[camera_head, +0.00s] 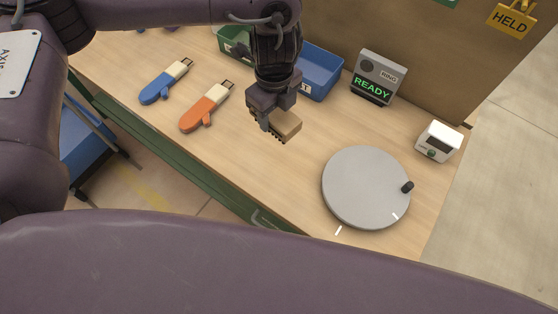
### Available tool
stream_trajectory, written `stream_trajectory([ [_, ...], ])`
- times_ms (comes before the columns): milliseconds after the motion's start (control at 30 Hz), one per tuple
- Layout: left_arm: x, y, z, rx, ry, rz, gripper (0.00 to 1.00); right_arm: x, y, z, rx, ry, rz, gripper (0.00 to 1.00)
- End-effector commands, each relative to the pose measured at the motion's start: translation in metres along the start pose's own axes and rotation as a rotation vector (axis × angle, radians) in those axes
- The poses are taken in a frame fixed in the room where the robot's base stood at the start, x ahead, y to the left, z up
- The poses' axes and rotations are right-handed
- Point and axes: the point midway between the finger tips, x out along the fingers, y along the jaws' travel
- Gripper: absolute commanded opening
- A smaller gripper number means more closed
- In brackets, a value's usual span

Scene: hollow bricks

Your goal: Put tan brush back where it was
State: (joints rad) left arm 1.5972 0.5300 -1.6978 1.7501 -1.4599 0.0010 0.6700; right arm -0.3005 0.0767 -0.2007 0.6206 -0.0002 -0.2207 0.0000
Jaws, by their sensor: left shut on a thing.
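The tan brush (287,124) is a small tan block with dark bristles along its lower edge. My left gripper (271,120) is shut on it and holds it over the wooden table (240,165), in front of the blue bin. I cannot tell exactly how high it is above the table. The gripper hides part of the brush. My right gripper is not in view.
A grey turntable (362,188) with a black knob lies at right. A READY box (379,78), a small white device (439,141), a blue bin (320,75) and a green bin (233,42) stand behind. Blue (163,84) and orange (205,108) tools lie left.

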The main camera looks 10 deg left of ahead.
Motion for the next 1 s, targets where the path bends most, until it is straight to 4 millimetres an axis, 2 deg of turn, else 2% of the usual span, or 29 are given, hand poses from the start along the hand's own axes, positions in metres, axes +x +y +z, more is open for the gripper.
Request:
stream_trajectory([
  [100,-0.003,-0.001,-0.007,0.137,0.004,0.000,0.24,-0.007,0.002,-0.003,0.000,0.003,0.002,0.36],
  [233,-0.001,-0.002,-0.011,0.214,0.006,0.000,0.24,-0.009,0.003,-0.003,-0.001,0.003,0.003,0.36],
  [367,0.014,-0.001,-0.012,0.235,0.010,0.001,0.24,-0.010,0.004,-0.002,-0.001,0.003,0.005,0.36],
  [567,0.061,0.000,-0.013,0.232,0.011,0.005,0.24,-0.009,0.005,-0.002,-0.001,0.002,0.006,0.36],
  [800,0.124,0.000,-0.013,0.229,0.011,0.005,0.24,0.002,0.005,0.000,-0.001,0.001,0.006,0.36],
  [1000,0.157,-0.002,-0.013,0.232,0.008,-0.001,0.24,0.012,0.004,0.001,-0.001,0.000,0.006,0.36],
])
